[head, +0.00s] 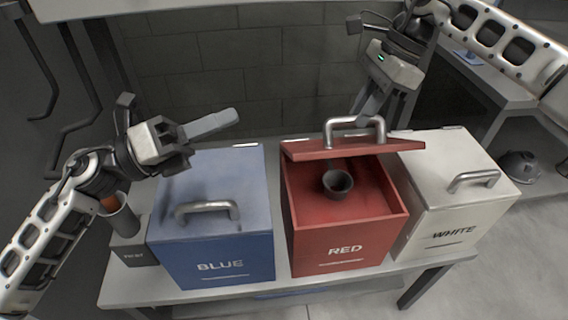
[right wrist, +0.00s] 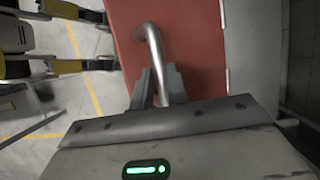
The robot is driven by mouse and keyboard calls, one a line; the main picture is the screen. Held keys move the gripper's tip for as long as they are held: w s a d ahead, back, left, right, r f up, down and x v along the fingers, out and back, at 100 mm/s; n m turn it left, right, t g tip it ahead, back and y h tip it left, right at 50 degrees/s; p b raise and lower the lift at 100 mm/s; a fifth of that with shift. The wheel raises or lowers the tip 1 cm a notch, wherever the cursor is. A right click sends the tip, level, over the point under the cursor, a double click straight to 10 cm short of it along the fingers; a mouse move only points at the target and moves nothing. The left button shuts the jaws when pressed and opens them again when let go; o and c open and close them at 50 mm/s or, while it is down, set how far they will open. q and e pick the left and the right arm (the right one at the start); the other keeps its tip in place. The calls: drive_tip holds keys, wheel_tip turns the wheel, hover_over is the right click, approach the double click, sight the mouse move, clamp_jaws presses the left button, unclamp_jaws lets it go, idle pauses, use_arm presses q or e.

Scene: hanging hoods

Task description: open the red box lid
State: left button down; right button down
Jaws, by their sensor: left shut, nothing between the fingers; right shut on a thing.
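The red box (head: 335,253) stands in the middle of the bench, with its lid (head: 350,147) raised and tilted over the back of the box. Inside the open box sits a dark round cup (head: 338,184). My right gripper (head: 372,103) is shut on the lid's metal handle (head: 345,124), above the lid. In the right wrist view the fingers (right wrist: 158,88) close on the handle (right wrist: 153,48) against the red lid (right wrist: 190,45). My left gripper (head: 212,124) is shut and empty, above the back left of the blue box.
The blue box (head: 217,258), lid closed, stands left of the red box. The white box (head: 437,238), lid closed, stands close on its right. A grey cylinder (head: 120,218) stands at the bench's left end. A brick wall (head: 260,60) is behind.

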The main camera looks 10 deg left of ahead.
use_arm(q)
drive_tip(key=f+m+g+y, duration=0.1)
drive_tip(key=f+m+g, duration=0.1)
drive_tip(key=f, duration=0.1)
drive_tip(key=f+m+g+y, duration=0.1)
drive_tip(key=f+m+g, duration=0.1)
drive_tip(key=f+g, duration=0.1)
drive_tip(key=s+f+m+g, duration=0.1)
drive_tip(key=f+m+g, duration=0.1)
drive_tip(key=f+g, duration=0.1)
drive_tip(key=shift+d+f+y, duration=0.2)
drive_tip(key=shift+f+y, duration=0.2)
drive_tip(key=shift+f, duration=0.15)
use_arm(e)
drive_tip(key=shift+w+f, duration=0.1)
drive_tip(key=shift+f, duration=0.3)
use_arm(q)
drive_tip(key=shift+d+f+m+g, duration=0.2)
drive_tip(key=shift+f+m+g, duration=0.05)
drive_tip(key=shift+m+g, duration=0.05)
drive_tip(key=x, duration=1)
drive_tip(key=shift+w+a+r, duration=0.25)
drive_tip(key=shift+w+r, duration=0.15)
drive_tip(key=shift+r, duration=0.2)
drive_tip(key=shift+w+a+r, duration=0.2)
drive_tip(key=shift+w+r, duration=0.15)
drive_tip(key=shift+r, duration=0.2)
drive_tip(key=shift+w+a+r, duration=0.25)
drive_tip(key=shift+w+r, duration=0.15)
drive_tip(key=shift+r, duration=0.2)
